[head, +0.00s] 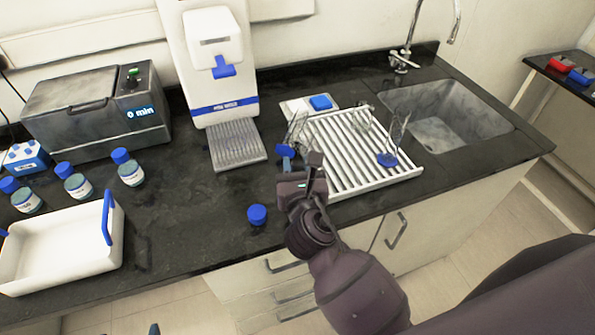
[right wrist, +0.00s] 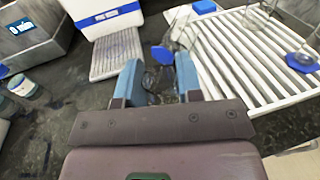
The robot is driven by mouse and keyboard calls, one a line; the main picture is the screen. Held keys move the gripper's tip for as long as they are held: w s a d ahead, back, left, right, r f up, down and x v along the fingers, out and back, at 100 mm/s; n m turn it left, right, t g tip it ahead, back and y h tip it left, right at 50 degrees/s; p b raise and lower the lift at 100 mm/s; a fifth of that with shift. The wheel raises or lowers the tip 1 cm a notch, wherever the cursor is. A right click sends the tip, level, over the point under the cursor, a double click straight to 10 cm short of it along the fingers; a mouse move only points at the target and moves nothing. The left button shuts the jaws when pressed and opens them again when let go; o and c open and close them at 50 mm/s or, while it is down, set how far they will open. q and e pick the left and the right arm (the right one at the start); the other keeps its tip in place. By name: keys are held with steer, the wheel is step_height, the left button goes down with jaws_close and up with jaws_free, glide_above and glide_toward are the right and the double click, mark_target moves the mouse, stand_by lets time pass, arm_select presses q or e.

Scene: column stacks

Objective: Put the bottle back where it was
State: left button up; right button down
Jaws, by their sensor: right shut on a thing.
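Several labelled bottles with blue caps stand at the left of the counter, including a right one (head: 131,173), a middle one (head: 77,186) and a left one (head: 27,201). One also shows in the right wrist view (right wrist: 22,88). My right gripper (head: 300,170) is at the left front of the drying rack. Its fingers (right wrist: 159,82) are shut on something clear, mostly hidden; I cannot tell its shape. A clear glass with a blue foot (head: 285,151) is just beyond them. A small dark tip at the bottom edge may be my left gripper (head: 154,329).
A white drying rack (head: 345,165) holds glassware with a blue foot (head: 387,160). A lone blue cap-like thing (head: 257,214) is near the front edge. A white tray (head: 60,262), a water bath (head: 95,105), a white dispenser (head: 222,75) and a sink (head: 445,120) surround bare counter.

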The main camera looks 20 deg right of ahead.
steer(key=shift+f, duration=0.55)
steer(key=c, duration=0.8)
jaws_free()
steer(key=shift+f, duration=0.15)
steer(key=shift+r, duration=0.2)
steer(key=shift+s+f, duration=0.1)
steer(key=shift+s, duration=0.25)
steer(key=s, duration=0.3)
steer(key=s+a, duration=0.1)
steer(key=s, duration=0.3)
steer(key=s+a+b, duration=0.1)
steer(key=s, duration=0.3)
steer(key=shift+s+a+r, duration=0.1)
steer(key=shift+r, duration=0.25)
steer(key=shift+f, duration=0.1)
